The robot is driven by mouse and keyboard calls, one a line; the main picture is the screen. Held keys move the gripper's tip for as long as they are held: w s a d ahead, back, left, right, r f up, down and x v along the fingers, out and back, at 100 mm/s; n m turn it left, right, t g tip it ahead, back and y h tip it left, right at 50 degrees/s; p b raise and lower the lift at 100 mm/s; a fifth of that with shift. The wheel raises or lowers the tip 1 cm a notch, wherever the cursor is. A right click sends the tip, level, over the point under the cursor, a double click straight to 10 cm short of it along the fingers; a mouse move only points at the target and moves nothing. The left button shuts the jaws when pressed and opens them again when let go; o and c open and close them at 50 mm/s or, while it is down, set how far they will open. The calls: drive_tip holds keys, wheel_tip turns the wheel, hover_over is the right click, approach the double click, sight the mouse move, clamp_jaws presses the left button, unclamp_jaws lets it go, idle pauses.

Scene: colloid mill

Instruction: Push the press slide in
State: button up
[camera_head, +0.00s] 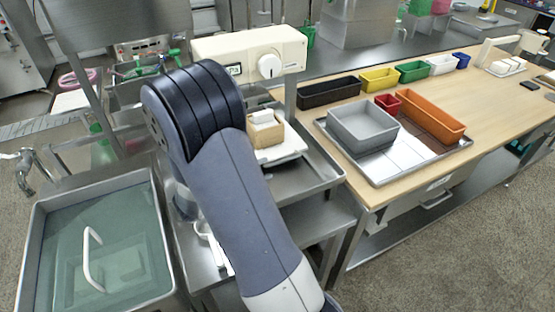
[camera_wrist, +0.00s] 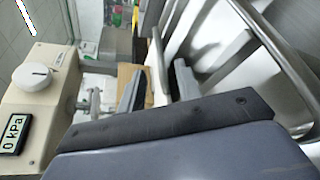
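The press is a cream box (camera_head: 250,52) with a white dial and a small display. In the wrist view the press housing (camera_wrist: 38,95) is at the left, its display reading 0 kPa. The white press slide (camera_head: 283,153) sticks out below it, carrying a wooden box (camera_head: 267,135) with a white block (camera_head: 262,117) on top. My gripper (camera_wrist: 158,76) shows two dark fingers set apart, with a pale edge seen between them. I cannot tell whether they touch it. My arm hides the gripper in the head view.
A metal tray (camera_head: 455,150) with a grey bin (camera_head: 362,128) and an orange bin (camera_head: 435,114) lies on the wooden table to the right. Several coloured bins line its back. A water-filled sink (camera_head: 60,235) is at the lower left.

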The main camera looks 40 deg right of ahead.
sight(275, 164)
drive_tip(key=x, duration=0.7)
drive_tip(key=shift+d, duration=0.1)
drive_tip(key=shift+c, duration=0.5)
clamp_jaws()
